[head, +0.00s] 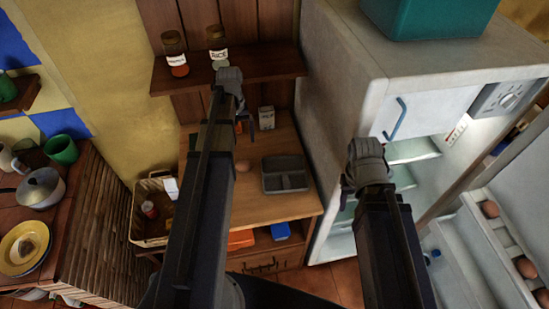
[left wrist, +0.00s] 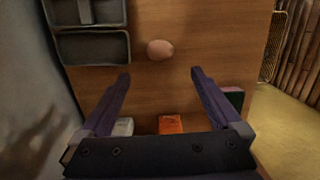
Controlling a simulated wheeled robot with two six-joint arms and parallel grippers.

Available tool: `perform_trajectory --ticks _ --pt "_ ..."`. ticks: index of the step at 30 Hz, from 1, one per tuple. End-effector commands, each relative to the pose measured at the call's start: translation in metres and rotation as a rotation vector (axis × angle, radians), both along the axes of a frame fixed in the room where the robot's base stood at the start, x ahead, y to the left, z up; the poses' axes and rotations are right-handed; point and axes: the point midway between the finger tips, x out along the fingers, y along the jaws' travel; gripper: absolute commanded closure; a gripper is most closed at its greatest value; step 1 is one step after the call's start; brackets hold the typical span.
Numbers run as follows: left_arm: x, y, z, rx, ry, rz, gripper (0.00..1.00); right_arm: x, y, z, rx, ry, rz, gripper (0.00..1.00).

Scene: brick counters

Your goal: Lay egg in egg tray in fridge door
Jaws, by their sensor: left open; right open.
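A brown egg (head: 243,166) lies on the wooden counter, left of a grey divided tray. In the left wrist view the egg (left wrist: 160,50) lies just beyond and between my open fingertips, with nothing held. My left gripper (head: 240,112) is open above the counter, over the egg's far side. My right gripper (head: 362,165) is open in front of the fridge (head: 340,110), seen from behind. The fridge door stands open at the right. Its egg tray (head: 508,240) runs along the door with several brown eggs in it; part is cut off by the picture edge.
The grey divided tray (head: 285,174) sits on the counter near the fridge side. A wooden shelf (head: 245,75) with two jars hangs above. A basket (head: 148,225) stands at the left. The counter's front right is clear.

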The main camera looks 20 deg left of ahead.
Motion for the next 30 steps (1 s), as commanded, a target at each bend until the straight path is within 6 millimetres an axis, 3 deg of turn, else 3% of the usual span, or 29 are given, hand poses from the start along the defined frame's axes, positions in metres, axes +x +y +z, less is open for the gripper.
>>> perform_trajectory --ticks 2,5,12,18,24,30 --pt "-0.001 -0.009 0.0 0.002 -0.001 -0.02 0.01 0.0 0.0 0.0 0.0 0.0 0.0 0.5" --pt "-0.007 -0.04 0.0 0.011 -0.003 -0.097 0.01 0.0 0.0 0.0 0.0 0.0 0.0 0.5" --pt "-0.048 -0.169 -0.001 0.056 -0.021 -0.473 0.01 0.0 0.0 0.0 0.0 0.0 0.0 0.5" --pt "-0.091 -0.242 0.0 0.088 -0.039 -0.74 0.01 0.0 0.0 0.0 0.0 0.0 0.0 0.5" --pt "-0.115 -0.273 0.0 0.104 -0.05 -0.876 0.01 0.0 0.0 0.0 0.0 0.0 0.0 0.5" --pt "-0.117 -0.278 0.0 0.107 -0.053 -0.9 0.0 0.0 0.0 0.0 0.0 0.0 0.0 0.5"
